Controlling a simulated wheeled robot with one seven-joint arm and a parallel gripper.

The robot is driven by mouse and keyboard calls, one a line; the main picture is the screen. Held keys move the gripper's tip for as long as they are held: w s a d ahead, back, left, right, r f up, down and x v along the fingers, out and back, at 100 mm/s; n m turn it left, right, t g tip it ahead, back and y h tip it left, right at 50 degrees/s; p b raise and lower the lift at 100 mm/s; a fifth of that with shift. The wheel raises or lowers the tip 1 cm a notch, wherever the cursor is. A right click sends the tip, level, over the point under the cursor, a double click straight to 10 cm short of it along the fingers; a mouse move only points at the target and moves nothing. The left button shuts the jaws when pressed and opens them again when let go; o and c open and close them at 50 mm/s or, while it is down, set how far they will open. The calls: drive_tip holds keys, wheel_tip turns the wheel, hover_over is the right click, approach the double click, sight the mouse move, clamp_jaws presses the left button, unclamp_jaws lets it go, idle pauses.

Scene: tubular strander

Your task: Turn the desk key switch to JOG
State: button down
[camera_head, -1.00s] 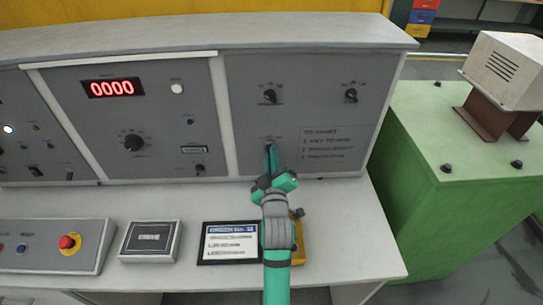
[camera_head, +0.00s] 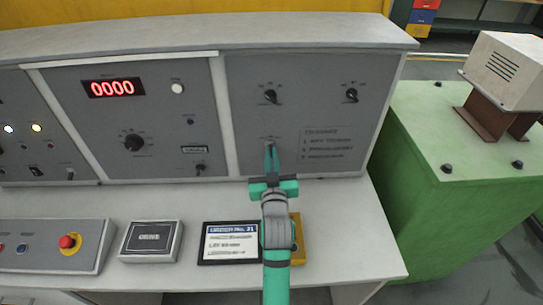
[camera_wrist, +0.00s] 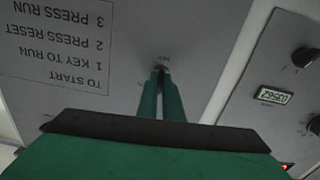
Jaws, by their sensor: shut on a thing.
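The desk key switch (camera_wrist: 161,69) is on the right-hand grey panel (camera_head: 310,90) of the control desk, below two rotary knobs. My gripper (camera_head: 271,150) reaches it from the front, its green fingers close together and shut on the key. In the wrist view, my gripper (camera_wrist: 161,78) has its fingertips at the switch, under a small label too small to read surely. The key is mostly hidden between the fingertips, so I cannot tell its exact position. The jaw body now lies level across the picture in the head view.
A sign with start steps (camera_head: 334,144) is right of the switch. Two rotary knobs (camera_head: 270,97) and (camera_head: 351,96) sit above. A document (camera_head: 230,243), a box (camera_head: 151,241) and a red stop button (camera_head: 68,242) are on the desk. A green cabinet (camera_head: 440,180) stands right.

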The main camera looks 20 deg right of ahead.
drive_tip(key=shift+m, duration=0.4)
drive_tip(key=c, duration=1.9)
unclamp_jaws()
drive_tip(key=v, duration=1)
drive_tip(key=shift+s, duration=0.35)
